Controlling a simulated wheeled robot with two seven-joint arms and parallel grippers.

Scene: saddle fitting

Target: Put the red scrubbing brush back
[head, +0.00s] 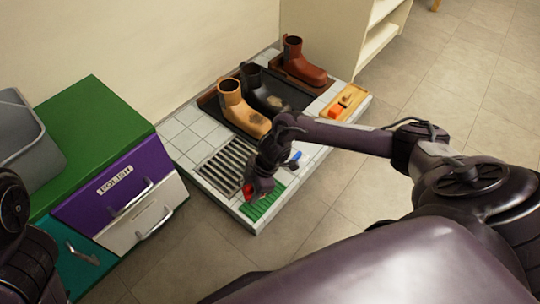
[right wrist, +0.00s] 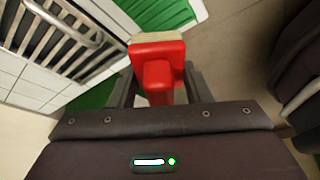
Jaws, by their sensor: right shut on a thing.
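The red scrubbing brush (right wrist: 158,50) is held between the two fingers of my right gripper (right wrist: 158,92) in the right wrist view. Its red handle points toward the palm, and a pale strip shows along its far edge. In the head view my right gripper (head: 257,188) is low over the near end of the tiled platform, with a bit of the red brush (head: 247,191) showing beside the green ribbed mat (head: 262,207). I cannot tell whether the brush touches the mat. Of my left arm only dark links show at the left edge; its gripper is out of sight.
The tiled platform (head: 186,138) carries a metal grate (head: 225,166), a tan boot (head: 240,108), a black boot (head: 262,90), a brown boot (head: 303,65), a blue item (head: 296,156) and a wooden tray (head: 355,95). A drawer cabinet (head: 110,125) stands left. Floor at right is clear.

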